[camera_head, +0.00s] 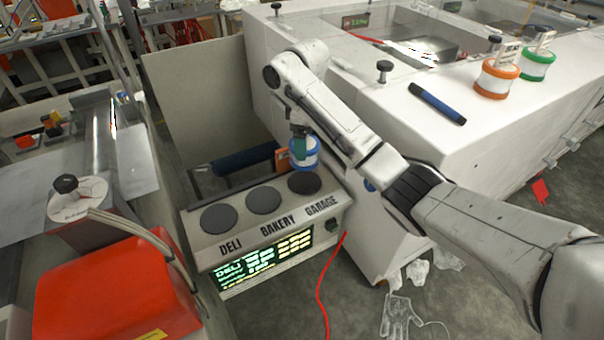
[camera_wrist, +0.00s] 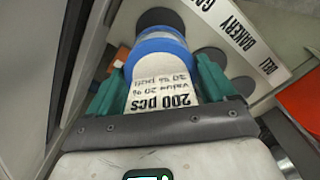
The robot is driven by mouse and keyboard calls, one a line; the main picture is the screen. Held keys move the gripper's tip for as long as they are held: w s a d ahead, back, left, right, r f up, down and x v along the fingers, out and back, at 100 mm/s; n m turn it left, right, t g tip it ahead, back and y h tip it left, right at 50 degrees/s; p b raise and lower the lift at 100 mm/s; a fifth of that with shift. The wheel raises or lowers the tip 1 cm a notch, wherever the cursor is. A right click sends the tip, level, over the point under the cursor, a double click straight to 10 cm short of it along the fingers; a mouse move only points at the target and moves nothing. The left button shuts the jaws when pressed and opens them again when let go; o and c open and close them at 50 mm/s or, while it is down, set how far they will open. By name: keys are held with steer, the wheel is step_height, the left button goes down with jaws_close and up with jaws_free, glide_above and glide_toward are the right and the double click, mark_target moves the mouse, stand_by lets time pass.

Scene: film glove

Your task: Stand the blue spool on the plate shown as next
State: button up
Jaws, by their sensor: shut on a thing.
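The blue spool (camera_head: 309,160), white with blue rims, is held upright in my gripper (camera_head: 300,142). In the wrist view the spool (camera_wrist: 158,62) is between the teal fingers of my gripper (camera_wrist: 157,88), with a white "200 pcs" tag toward the camera. The spool is over or just behind the GARAGE plate (camera_head: 305,184); whether it touches is unclear. The dark round BAKERY plate (camera_head: 263,201) and DELI plate (camera_head: 220,218) are bare. The green display (camera_head: 265,262) on the box front shows "DELI" in the largest letters, with smaller lines around it.
An orange spool (camera_head: 495,80) and a green spool (camera_head: 537,66) stand on the white counter (camera_head: 400,115), with a blue marker (camera_head: 437,103) beside them. A red case (camera_head: 115,290) is left of the plate box. A red cable (camera_head: 322,290) hangs in front.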

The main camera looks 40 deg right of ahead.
mark_target(305, 163)
steer(key=shift+f+p, duration=0.4)
steer(key=shift+f, duration=0.55)
steer(key=shift+f+p, duration=0.3)
steer(key=shift+f, duration=2.85)
steer(key=shift+f, duration=0.15)
steer(key=o, duration=1)
steer(key=shift+c, duration=0.2)
